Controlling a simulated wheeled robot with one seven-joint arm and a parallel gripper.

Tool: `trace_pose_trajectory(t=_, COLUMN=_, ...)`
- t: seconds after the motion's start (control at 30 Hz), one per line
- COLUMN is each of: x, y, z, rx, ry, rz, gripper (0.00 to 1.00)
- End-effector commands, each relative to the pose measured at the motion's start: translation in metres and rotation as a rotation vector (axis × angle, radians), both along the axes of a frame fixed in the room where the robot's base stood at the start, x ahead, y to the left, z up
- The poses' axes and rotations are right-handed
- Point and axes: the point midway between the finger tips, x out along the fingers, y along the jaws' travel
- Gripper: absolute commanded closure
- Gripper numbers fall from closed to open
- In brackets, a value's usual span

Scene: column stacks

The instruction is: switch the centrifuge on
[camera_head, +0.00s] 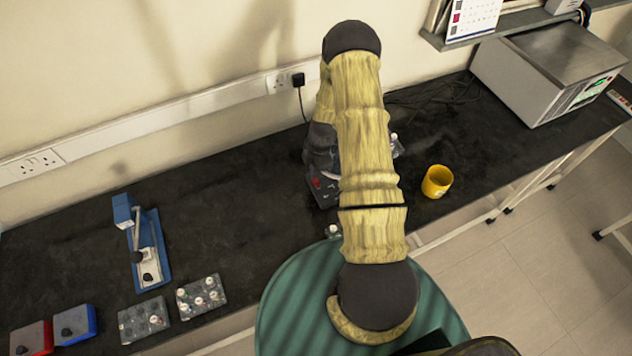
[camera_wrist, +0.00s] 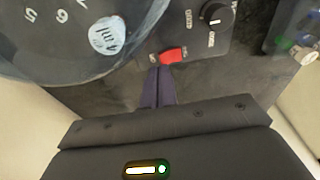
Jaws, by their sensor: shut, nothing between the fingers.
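The centrifuge shows close up in the wrist view, with its dark front panel (camera_wrist: 195,50) and part of its round, numbered top (camera_wrist: 60,30). A red rocker switch (camera_wrist: 173,56) sits on the panel, with a black knob (camera_wrist: 216,14) up and to its right. My gripper (camera_wrist: 160,70) is shut and empty, its tips just below the red switch at its left end. I cannot tell whether they touch it. In the head view the centrifuge (camera_head: 323,194) is mostly hidden behind my arm, with a bit of red showing; my gripper cannot be made out there.
A yellow mug (camera_head: 437,181) stands right of my arm on the black bench (camera_head: 240,170). Vial racks (camera_head: 201,297) and a blue device (camera_head: 146,249) stand on the left. A grey instrument (camera_head: 550,70) is at the far right. Vials (camera_wrist: 300,45) show right of the panel.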

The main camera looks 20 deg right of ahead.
Motion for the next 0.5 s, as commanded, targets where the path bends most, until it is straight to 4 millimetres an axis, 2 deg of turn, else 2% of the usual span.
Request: trace_pose_trajectory(t=0.5, x=0.0001, y=-0.0002, z=-0.007, rx=0.0, ry=0.0, rz=0.0, gripper=1.0)
